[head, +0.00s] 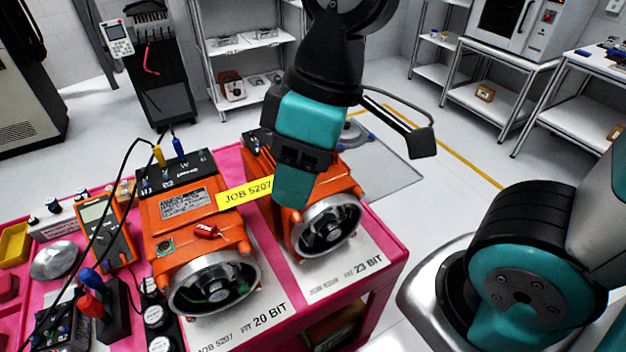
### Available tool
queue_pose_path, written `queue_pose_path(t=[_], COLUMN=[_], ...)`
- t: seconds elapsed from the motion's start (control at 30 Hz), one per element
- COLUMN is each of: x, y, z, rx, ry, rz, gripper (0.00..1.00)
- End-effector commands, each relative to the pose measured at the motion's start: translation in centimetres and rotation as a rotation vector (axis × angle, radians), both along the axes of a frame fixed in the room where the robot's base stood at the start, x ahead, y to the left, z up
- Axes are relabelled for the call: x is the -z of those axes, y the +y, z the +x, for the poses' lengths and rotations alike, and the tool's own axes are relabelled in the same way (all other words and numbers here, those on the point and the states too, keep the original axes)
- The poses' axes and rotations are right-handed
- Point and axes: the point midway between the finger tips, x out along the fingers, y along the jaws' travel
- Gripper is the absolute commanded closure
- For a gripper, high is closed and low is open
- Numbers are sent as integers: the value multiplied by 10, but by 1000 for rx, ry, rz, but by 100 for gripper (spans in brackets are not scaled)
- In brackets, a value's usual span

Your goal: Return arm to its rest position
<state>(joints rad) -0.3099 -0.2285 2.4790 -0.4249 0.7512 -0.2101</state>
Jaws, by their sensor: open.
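My gripper (295,188), teal and black, hangs from my arm at the upper middle of the head view. It points down in front of the right orange servo motor (325,185) and hides part of it. I cannot tell whether it touches that motor. The jaws are open, and I see nothing held in them. The left orange servo motor (195,225) stands beside it, with a yellow and a blue lead plugged into its top. A yellow JOB 5207 tag (245,193) shows between the motors.
The motors stand on a pink cart (388,262) on sheets marked 20 BIT and 23 BIT. An orange multimeter (103,230), black leads and a silver dome (54,260) crowd its left side. Shelves (243,45) and benches (510,85) line the back.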

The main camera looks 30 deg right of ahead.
Motion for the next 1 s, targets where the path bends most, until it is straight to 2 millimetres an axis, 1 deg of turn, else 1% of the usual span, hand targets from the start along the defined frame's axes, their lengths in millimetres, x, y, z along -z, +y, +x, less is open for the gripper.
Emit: queue_pose_path(t=[0.03,0.1,0.2,0.47,0.6,1.0], x=[0,0,1,2,19,19], y=[-4,-6,-6,-6,-5,-5], z=[-10,-19,-25,-25,-24,-24], rx=[74,152,201,207,206,206], ry=[19,45,64,67,66,66], rz=[17,34,45,45,44,44], gripper=[55,55,55,55,55,55])
